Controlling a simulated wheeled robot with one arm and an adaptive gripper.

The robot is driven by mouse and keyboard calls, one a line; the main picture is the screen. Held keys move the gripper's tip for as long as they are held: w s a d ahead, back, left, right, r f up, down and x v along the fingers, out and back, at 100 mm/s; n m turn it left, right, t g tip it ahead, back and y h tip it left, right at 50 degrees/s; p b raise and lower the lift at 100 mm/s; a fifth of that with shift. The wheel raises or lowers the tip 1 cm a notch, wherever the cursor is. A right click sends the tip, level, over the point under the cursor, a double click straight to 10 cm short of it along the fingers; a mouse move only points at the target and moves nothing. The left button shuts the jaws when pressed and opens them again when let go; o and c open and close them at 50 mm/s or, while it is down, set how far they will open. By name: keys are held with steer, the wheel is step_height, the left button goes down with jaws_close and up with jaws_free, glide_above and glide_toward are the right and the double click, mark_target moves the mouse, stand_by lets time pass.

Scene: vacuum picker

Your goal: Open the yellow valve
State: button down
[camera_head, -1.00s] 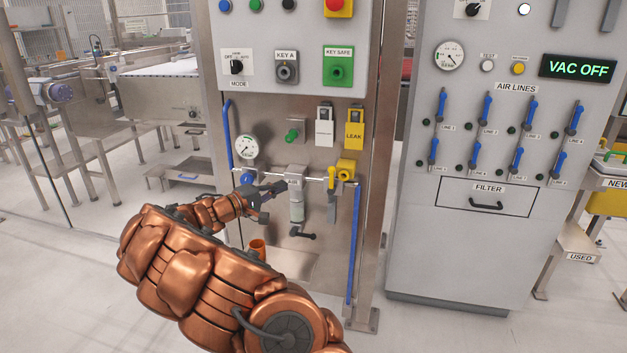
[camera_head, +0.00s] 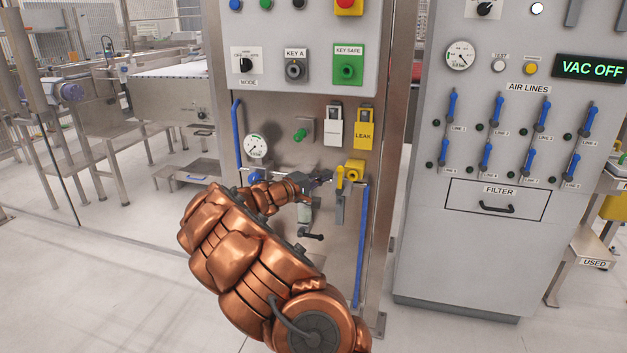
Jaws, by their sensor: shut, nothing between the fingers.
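The yellow valve (camera_head: 354,171) sits on the steel panel, right of centre, with a yellow body on the thin pipe. Its yellow lever (camera_head: 340,178) stands upright at the left of that body. My copper arm reaches up from the bottom, and my gripper (camera_head: 322,179) is just left of the lever, pointing right. The gripper is shut and empty. A small gap seems to separate its tips from the lever, though contact cannot be ruled out. The gripper and arm hide part of the pipe and the grey filter unit (camera_head: 305,213) below.
A gauge (camera_head: 256,146) and green knob (camera_head: 301,135) are to the left. A blue hose (camera_head: 361,245) runs down at right. A black handle (camera_head: 312,236) juts out below.

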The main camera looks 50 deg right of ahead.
mark_target(339, 175)
steer(key=shift+s+d, duration=0.3)
steer(key=shift+s, duration=0.2)
steer(key=shift+s+d+r+m+y+b, duration=0.1)
steer(key=shift+s+m+y+b, duration=0.2)
steer(key=shift+m+b, duration=0.3)
steer(key=b, duration=0.1)
steer(key=s+m+y+b, duration=0.1)
steer(key=shift+s+d+r+m+t+b, duration=0.1)
steer(key=shift+d+m+t+b, duration=0.1)
steer(key=shift+m+t+b, duration=0.1)
steer(key=s+m+t+y+b, duration=0.1)
steer(key=s+d+m+y+b, duration=0.1)
steer(key=m+b, duration=0.1)
steer(key=shift+s+t, duration=0.15)
steer(key=shift+t, duration=0.25)
steer(key=m+b, duration=0.1)
steer(key=s+t+y+b, duration=0.1)
steer(key=s+f+m+t+y+b, duration=0.1)
steer(key=shift+s+d+m, duration=0.2)
steer(key=shift+d+m, duration=0.1)
steer(key=shift+d, duration=0.05)
steer(key=shift+s+d+f+m+t+y+b, duration=0.2)
steer(key=shift+s+f+m+t+y+b, duration=0.3)
steer(key=shift+m+t, duration=0.4)
steer(key=shift+s+d+f+m+t+y+b, duration=0.15)
steer(key=shift+s+f+m+t+y+b, duration=0.2)
steer(key=shift+f+m+t, duration=0.5)
steer(key=shift+r, duration=0.25)
